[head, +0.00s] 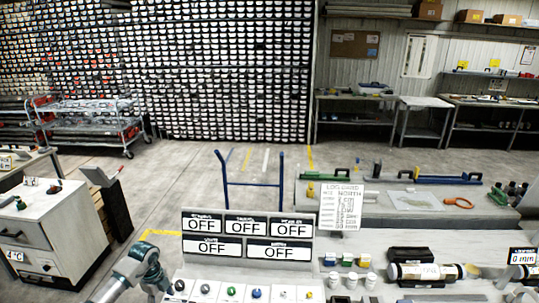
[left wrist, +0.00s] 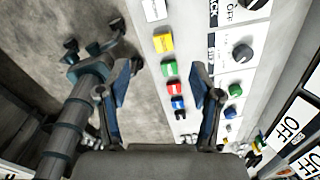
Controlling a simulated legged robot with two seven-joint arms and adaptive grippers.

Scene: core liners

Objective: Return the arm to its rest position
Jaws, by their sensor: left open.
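My left arm (head: 140,268) comes in at the bottom left of the head view, bent, beside the panel's left edge. Its gripper is not clearly visible there. In the left wrist view my left gripper (left wrist: 163,85) is open, its two dark fingers apart with nothing between them. Beyond the fingers are bare floor and the edge of a white panel. Small yellow, green, red and blue blocks (left wrist: 174,87) line that edge, close to the right finger in the picture. My right gripper does not show in either view.
A board of OFF signs (head: 246,236) stands behind a row of coloured knobs (head: 231,292). A clear cylinder (head: 428,271) lies on the bench at right. A grey cabinet (head: 45,235) stands at left. Open floor (head: 190,190) lies between, with a blue-handled cart (head: 251,184) behind the signs.

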